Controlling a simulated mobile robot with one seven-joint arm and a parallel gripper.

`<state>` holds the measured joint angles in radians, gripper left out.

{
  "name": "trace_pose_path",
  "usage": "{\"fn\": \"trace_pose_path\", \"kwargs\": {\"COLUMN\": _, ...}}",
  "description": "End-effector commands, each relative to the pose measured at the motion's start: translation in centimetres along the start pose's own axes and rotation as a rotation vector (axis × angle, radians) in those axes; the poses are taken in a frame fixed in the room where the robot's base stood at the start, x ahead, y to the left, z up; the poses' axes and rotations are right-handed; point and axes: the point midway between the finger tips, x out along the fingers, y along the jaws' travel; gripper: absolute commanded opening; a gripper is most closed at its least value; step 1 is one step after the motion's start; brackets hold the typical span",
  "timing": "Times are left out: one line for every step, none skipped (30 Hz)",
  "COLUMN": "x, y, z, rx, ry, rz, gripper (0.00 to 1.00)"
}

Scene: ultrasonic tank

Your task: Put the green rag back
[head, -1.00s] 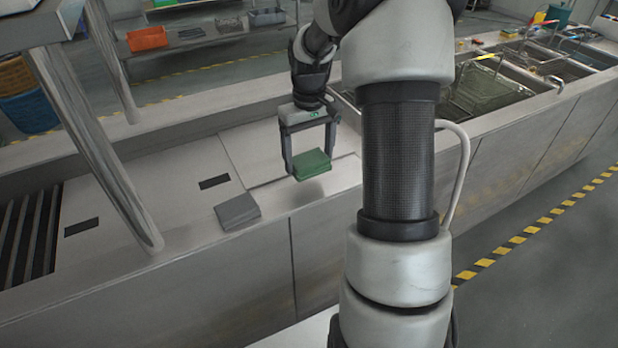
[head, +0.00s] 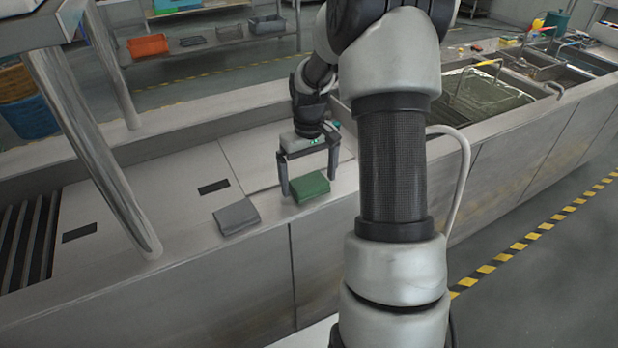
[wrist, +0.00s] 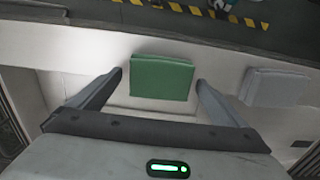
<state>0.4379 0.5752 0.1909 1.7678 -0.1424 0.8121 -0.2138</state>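The green rag (head: 312,188), a folded square pad, lies flat on the steel counter (head: 180,170) near its front edge. It also shows in the wrist view (wrist: 163,77), just beyond the fingertips. My gripper (head: 308,184) is over the rag, pointing down, with one finger on each side of it. In the wrist view my gripper (wrist: 160,77) is open, with small gaps between the fingers and the rag's sides.
A folded grey rag (head: 237,217) lies left of the green one on the counter. A slanted metal post (head: 120,200) stands further left. Liquid-filled tanks (head: 485,95) with baskets are at the right. The counter behind the grey rag is mostly clear.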

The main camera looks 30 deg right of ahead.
Motion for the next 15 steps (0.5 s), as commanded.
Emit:
{"fn": "trace_pose_path", "kwargs": {"x": 0.0, "y": 0.0, "z": 0.0, "rx": 0.0, "ry": 0.0, "rz": 0.0, "gripper": 0.96}}
{"fn": "trace_pose_path", "kwargs": {"x": 0.0, "y": 0.0, "z": 0.0, "rx": 0.0, "ry": 0.0, "rz": 0.0, "gripper": 0.96}}
{"fn": "trace_pose_path", "kwargs": {"x": -0.2, "y": 0.0, "z": 0.0, "rx": 0.0, "ry": 0.0, "rz": 0.0, "gripper": 0.96}}
{"fn": "trace_pose_path", "kwargs": {"x": -0.1, "y": 0.0, "z": 0.0, "rx": 0.0, "ry": 0.0, "rz": 0.0, "gripper": 0.96}}
{"fn": "trace_pose_path", "kwargs": {"x": -0.1, "y": 0.0, "z": 0.0, "rx": 0.0, "ry": 0.0, "rz": 0.0, "gripper": 0.96}}
{"fn": "trace_pose_path", "kwargs": {"x": -0.3, "y": 0.0, "z": 0.0, "rx": 0.0, "ry": 0.0, "rz": 0.0, "gripper": 0.96}}
{"fn": "trace_pose_path", "kwargs": {"x": -0.5, "y": 0.0, "z": 0.0, "rx": 0.0, "ry": 0.001, "rz": 0.0, "gripper": 0.96}}
{"fn": "trace_pose_path", "kwargs": {"x": -0.8, "y": 0.0, "z": 0.0, "rx": 0.0, "ry": 0.001, "rz": 0.001, "gripper": 0.96}}
{"fn": "trace_pose_path", "kwargs": {"x": -1.2, "y": 0.0, "z": 0.0, "rx": 0.0, "ry": 0.001, "rz": 0.001, "gripper": 0.96}}
{"fn": "trace_pose_path", "kwargs": {"x": -1.7, "y": 0.0, "z": -0.1, "rx": 0.0, "ry": 0.002, "rz": 0.002, "gripper": 0.96}}
{"fn": "trace_pose_path", "kwargs": {"x": -2.2, "y": 0.0, "z": -0.1, "rx": -0.001, "ry": 0.003, "rz": 0.002, "gripper": 0.96}}
{"fn": "trace_pose_path", "kwargs": {"x": -3.0, "y": 0.0, "z": -0.1, "rx": -0.001, "ry": 0.003, "rz": 0.002, "gripper": 0.96}}
{"fn": "trace_pose_path", "kwargs": {"x": -3.6, "y": 0.0, "z": -0.1, "rx": -0.001, "ry": 0.003, "rz": 0.002, "gripper": 0.96}}
{"fn": "trace_pose_path", "kwargs": {"x": -4.3, "y": 0.0, "z": -0.1, "rx": -0.001, "ry": 0.004, "rz": 0.003, "gripper": 0.96}}
{"fn": "trace_pose_path", "kwargs": {"x": -5.2, "y": 0.0, "z": -0.1, "rx": -0.001, "ry": 0.004, "rz": 0.002, "gripper": 0.96}}
